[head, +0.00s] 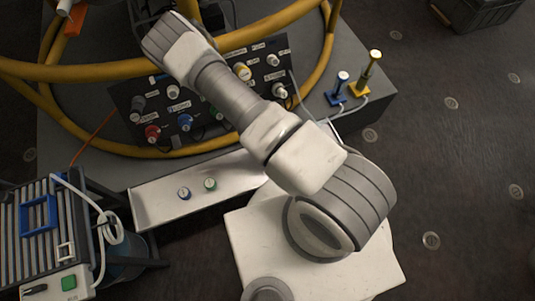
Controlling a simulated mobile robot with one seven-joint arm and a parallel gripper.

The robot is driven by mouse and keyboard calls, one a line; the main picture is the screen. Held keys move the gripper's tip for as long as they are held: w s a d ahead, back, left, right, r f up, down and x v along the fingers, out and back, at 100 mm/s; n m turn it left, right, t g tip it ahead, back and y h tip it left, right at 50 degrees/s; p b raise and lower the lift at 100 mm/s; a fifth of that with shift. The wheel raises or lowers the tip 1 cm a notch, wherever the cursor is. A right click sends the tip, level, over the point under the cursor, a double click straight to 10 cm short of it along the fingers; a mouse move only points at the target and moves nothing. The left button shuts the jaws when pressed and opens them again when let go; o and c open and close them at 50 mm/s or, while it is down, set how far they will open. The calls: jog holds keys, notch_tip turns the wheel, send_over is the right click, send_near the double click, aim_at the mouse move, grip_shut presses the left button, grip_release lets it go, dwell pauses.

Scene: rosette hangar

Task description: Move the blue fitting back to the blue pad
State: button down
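A small round fitting with a blue ring (184,193) stands on the pale tray (150,213). A similar fitting with a green ring (210,184) stands beside it, apart. A blue knob-like fitting (185,121) sits on the dark panel (125,99). A small blue base (336,100) with a blue, light-topped post (342,78) on it lies on the grey platform, right of the panel. I cannot tell which blue piece is the pad. My arm reaches from lower right across the panel to the top left. My gripper is not visible.
Yellow pipes (270,31) curve around the panel. A yellow base (359,89) with a tall olive post (369,70) stands beside the blue base. A slatted unit (20,250) with a blue frame (38,216) and white hose is at lower left. The floor at right is mostly clear.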

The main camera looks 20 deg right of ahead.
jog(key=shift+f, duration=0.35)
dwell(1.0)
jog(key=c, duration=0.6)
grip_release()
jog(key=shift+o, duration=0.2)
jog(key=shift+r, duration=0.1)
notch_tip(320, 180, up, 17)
jog(key=p, duration=0.5)
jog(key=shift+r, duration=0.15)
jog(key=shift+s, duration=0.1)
